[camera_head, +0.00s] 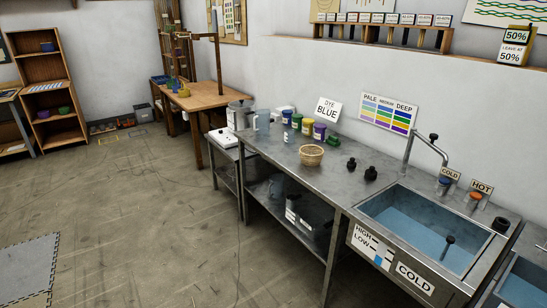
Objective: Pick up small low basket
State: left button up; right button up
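A small low basket (311,155), round and light tan, stands upright on the grey metal counter (275,150). It is near the middle of the counter, in front of the row of coloured jars and left of two small black objects. Nothing covers it in the head view. Neither of my grippers shows in this view.
A sink (420,225) with blue liquid is set in the counter at the right, with a tap (425,145) behind it. Coloured jars (307,127) and a clear jug (262,122) stand behind the basket. A wooden table (205,100) stands farther back. Open floor (130,210) lies left of the counter.

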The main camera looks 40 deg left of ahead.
aim_at(307, 159)
jog(key=u, duration=1.15)
jog(key=i+u, duration=0.15)
jog(key=i, duration=0.3)
jog(key=i+l+u, duration=0.15)
jog(key=i, duration=0.35)
jog(key=i+l+u, duration=0.15)
jog(key=i, duration=0.3)
jog(key=i+l+u, duration=0.15)
jog(key=i, duration=0.3)
jog(key=i+l+u, duration=0.15)
jog(key=i+l, duration=0.2)
jog(key=i, duration=0.05)
